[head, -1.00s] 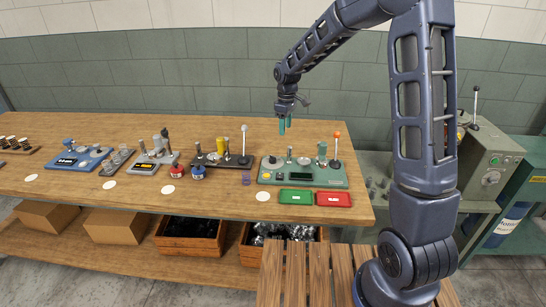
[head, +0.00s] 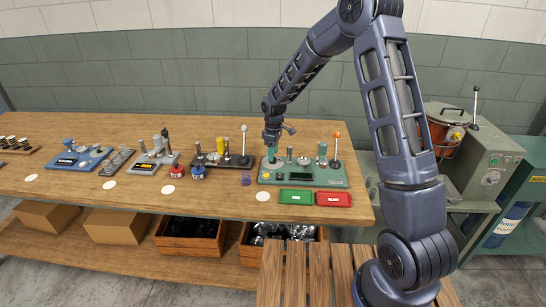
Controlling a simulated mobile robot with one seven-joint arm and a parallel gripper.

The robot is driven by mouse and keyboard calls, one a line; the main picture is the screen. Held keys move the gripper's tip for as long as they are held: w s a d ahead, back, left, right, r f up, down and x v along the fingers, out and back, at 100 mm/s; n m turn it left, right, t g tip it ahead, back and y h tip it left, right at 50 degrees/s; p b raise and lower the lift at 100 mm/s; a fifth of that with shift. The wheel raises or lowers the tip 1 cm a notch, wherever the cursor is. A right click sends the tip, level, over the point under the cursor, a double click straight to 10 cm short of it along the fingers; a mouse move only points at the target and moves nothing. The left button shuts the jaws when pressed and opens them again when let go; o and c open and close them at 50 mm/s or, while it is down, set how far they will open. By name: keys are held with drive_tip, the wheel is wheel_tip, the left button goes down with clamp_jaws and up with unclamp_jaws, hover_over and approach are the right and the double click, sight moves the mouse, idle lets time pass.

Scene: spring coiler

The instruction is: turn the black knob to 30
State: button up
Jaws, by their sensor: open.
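The green coiler panel (head: 335,179) stands at the right end of the long wooden table. My gripper (head: 271,156), with teal fingers, is low over the back left corner of this panel. It is open, with its fingers around or just above a small part there. That part is mostly hidden by the fingers, and I cannot tell whether they touch it. A small dark piece (head: 280,177) shows at the panel's front left. It is too small to tell whether it is the black knob. No scale or number can be read.
On the panel stand a grey round knob (head: 304,161), a teal post (head: 322,151) and an orange-tipped lever (head: 336,149). A green tray (head: 296,197) and a red tray (head: 333,199) lie in front. A black panel with a white-tipped lever (head: 244,142) stands to the left.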

drive_tip(key=shift+f, duration=1.15)
drive_tip(key=shift+c, duration=0.4)
drive_tip(key=c, duration=0.9)
drive_tip(key=shift+m, duration=0.4)
drive_tip(key=m, duration=0.3)
drive_tip(key=shift+r+m, duration=0.1)
drive_tip(key=shift+m, duration=2.4)
